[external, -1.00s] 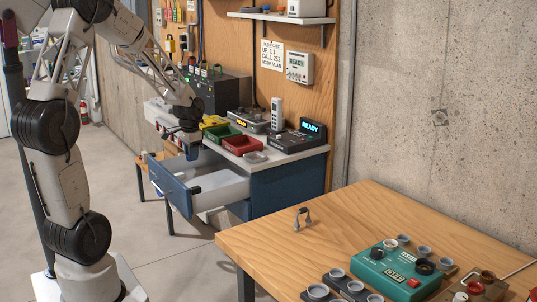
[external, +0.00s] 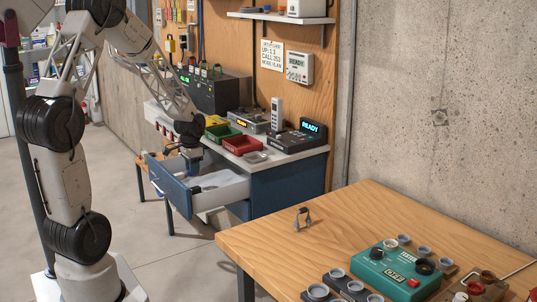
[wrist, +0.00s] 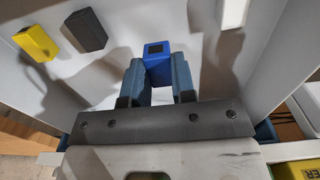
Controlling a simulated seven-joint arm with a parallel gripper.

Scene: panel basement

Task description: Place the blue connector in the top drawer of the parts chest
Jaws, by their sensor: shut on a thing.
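The blue connector (wrist: 158,52) is between the two fingers of my gripper (wrist: 158,80) in the wrist view, which are shut on it. It has a dark square opening on its end face. The top drawer (external: 171,191) of the parts chest (external: 285,185) is pulled out, with a blue front and a pale interior. In the external view my gripper (external: 190,162) points down over the open drawer, its tips near the rim level. The connector is too small to make out there. I cannot tell whether it touches the drawer floor.
A yellow block (wrist: 36,42) and a dark grey block (wrist: 86,30) lie in the drawer to the left of the connector. A wooden table (external: 330,220) with a green tester (external: 398,268) stands in front.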

